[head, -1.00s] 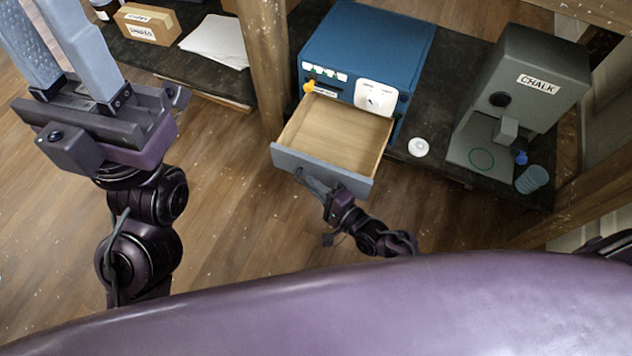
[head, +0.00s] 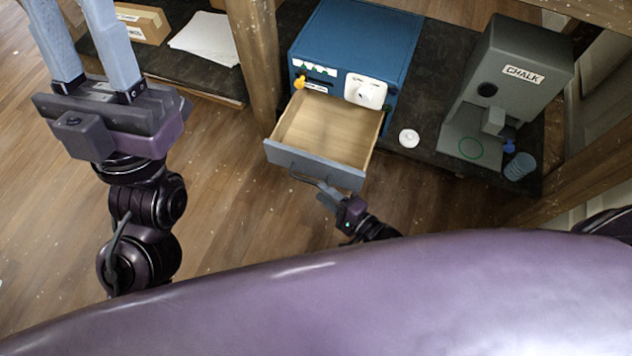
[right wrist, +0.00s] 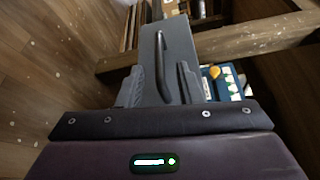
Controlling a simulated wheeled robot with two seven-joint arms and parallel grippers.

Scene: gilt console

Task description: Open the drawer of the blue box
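The blue box (head: 362,42) stands on the dark shelf in the head view. Its drawer (head: 325,132) is pulled far out, with an empty wooden interior and a grey-blue front. My right gripper (head: 325,190) is just in front of the drawer front, by its handle. In the right wrist view the drawer front (right wrist: 178,45) and its bar handle (right wrist: 160,68) show. The right fingers (right wrist: 161,85) are spread, with the handle's lower end between them and gaps on both sides. My left gripper (head: 82,40) is open and empty at upper left, away from the box.
A grey chalk dispenser (head: 517,80) stands right of the box. A white disc (head: 409,138) and a blue ribbed cup (head: 519,166) are near the shelf edge. A wooden post (head: 254,65) stands left of the box. Paper (head: 207,38) and a cardboard box (head: 141,22) lie further left.

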